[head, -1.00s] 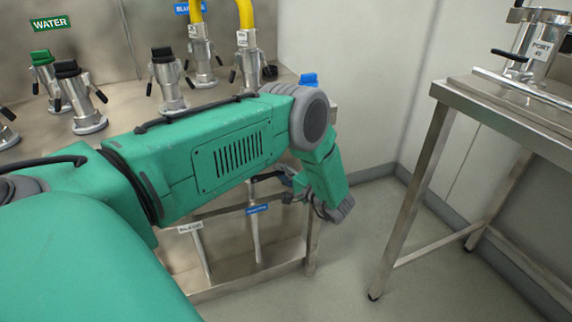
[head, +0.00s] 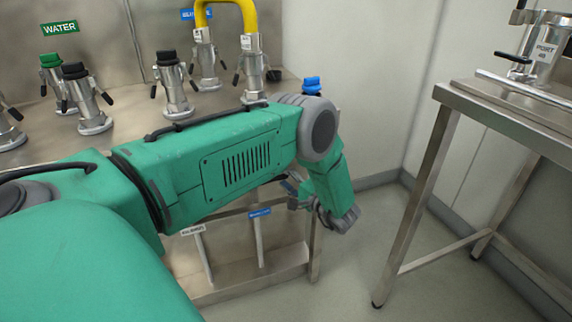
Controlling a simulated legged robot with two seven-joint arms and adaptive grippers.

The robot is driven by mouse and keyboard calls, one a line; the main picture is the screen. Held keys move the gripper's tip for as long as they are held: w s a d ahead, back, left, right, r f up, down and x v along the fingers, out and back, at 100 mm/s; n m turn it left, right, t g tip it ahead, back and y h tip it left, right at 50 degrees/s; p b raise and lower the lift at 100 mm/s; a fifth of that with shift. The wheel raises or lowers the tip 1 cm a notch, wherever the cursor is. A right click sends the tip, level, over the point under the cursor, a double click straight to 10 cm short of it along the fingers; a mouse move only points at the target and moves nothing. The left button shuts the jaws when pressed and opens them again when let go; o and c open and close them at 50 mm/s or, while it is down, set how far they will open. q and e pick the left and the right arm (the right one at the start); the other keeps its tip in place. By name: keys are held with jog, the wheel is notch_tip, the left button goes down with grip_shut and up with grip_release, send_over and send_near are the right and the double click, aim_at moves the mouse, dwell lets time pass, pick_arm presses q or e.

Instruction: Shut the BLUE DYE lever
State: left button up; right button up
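A small blue tag (head: 260,212) sits on a pale upright post under the steel counter; its print is too small to read. A second post with a white tag (head: 192,230) stands left of it. A blue label on the back wall (head: 195,14) is partly covered by a yellow hose. The lever itself is not clearly visible; my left arm crosses in front of that part of the counter. My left gripper (head: 325,216) points down at the counter's right end, right of the blue-tagged post. Its fingers are small and partly hidden by the wrist. My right gripper is out of view.
A yellow hose (head: 246,14) joins two steel fittings on the counter. Other capped fittings stand left, under a green WATER sign (head: 60,28). A blue-capped fitting (head: 312,85) is behind my arm. A steel table (head: 455,105) stands right, with open floor between.

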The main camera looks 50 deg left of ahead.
pick_arm(q)
jog(key=d, duration=1.2)
jog(key=shift+w+f, duration=0.1)
jog(key=shift+f, duration=0.05)
